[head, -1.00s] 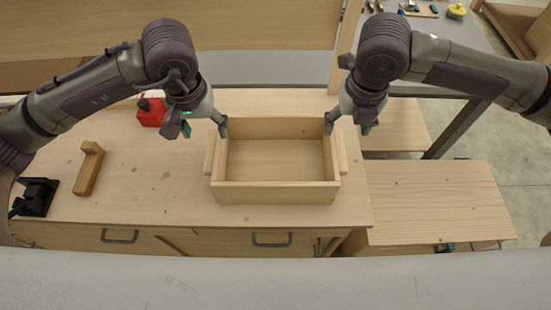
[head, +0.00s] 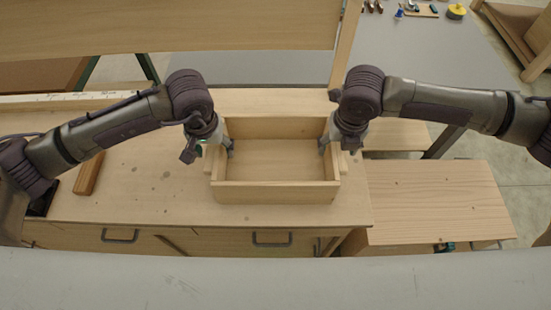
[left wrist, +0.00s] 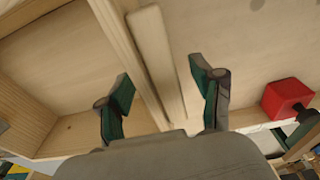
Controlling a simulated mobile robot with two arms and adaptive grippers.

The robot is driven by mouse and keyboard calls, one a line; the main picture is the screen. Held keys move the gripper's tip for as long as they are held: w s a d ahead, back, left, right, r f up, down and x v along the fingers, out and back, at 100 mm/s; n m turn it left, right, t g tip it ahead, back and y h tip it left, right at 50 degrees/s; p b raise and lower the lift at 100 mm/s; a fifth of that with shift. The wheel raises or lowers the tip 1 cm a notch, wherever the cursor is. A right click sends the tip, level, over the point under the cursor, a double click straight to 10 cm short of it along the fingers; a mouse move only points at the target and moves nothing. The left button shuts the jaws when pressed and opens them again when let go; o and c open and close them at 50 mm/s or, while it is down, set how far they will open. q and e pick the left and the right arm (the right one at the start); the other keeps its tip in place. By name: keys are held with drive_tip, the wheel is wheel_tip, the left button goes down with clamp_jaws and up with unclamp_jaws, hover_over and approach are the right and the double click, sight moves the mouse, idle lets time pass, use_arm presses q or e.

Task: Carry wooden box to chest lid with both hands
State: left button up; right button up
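The open, empty wooden box (head: 275,193) rests on the workbench, with a wooden strip along each side wall. My left gripper (head: 219,150) is at its left wall. In the left wrist view my open left fingers (left wrist: 165,95) are on either side of the box wall (left wrist: 118,38) and its side strip (left wrist: 152,50), with gaps showing. My right gripper (head: 334,148) is at the right wall, one finger showing inside the box apart from the wall; its other finger is mostly hidden. The chest lid appears to be the lower wooden top (head: 435,203) at the right.
The workbench (head: 130,205) has drawers with handles in front. A wooden block (head: 89,174) lies at its left. A red object (left wrist: 288,98) shows in the left wrist view. A grey table (head: 430,55) with small tools stands behind. The lower top at right looks clear.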

use_arm(q)
clamp_jaws()
use_arm(e)
clamp_jaws()
use_arm(q)
drive_tip(key=shift+w+r, duration=0.1)
drive_tip(key=shift+r, duration=0.15)
use_arm(e)
drive_tip(key=shift+w+r, duration=0.1)
drive_tip(key=shift+r, duration=0.15)
